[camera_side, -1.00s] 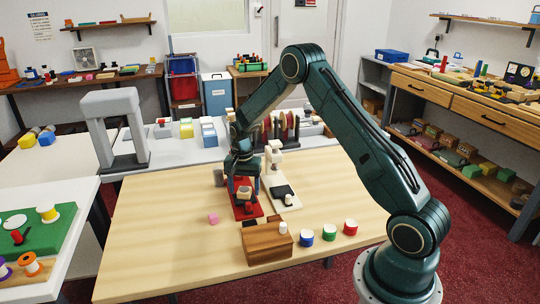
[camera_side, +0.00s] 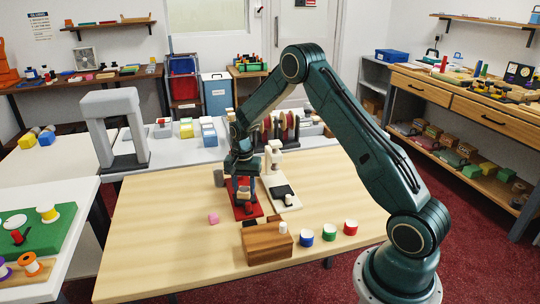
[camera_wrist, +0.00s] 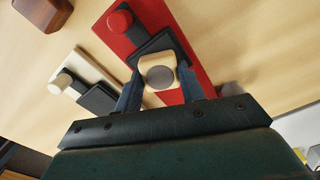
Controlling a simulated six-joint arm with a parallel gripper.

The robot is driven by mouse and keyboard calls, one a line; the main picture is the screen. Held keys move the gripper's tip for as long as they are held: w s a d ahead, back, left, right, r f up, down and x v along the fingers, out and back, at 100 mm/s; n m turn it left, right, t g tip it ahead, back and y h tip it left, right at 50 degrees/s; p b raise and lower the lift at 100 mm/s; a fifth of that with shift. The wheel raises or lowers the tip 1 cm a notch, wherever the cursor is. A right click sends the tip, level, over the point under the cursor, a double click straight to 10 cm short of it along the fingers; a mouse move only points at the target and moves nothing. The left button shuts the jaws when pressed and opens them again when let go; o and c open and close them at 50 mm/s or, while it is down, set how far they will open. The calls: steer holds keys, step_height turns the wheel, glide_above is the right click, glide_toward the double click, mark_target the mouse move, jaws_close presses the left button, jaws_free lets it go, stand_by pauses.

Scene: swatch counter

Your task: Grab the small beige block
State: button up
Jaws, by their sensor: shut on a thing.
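A small beige block (camera_wrist: 152,63) with a grey round face shows in the wrist view between the two fingers of my gripper (camera_wrist: 157,80). The fingers are shut on its sides. Behind it are a black pad and a red board (camera_wrist: 133,43); I cannot tell whether the block is clear of the pad. In the side view, my gripper (camera_side: 243,193) points down over the red board (camera_side: 238,211), and its fingers largely hide the block.
A white board with a black pad (camera_side: 282,191) lies just right of the red board. The table's left part is clear.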

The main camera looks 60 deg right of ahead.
mark_target(245, 189)
steer(key=shift+r, duration=0.15)
step_height(245, 189, up, 20)
stand_by(0.6)
steer(key=shift+s, duration=0.15)
stand_by(0.4)
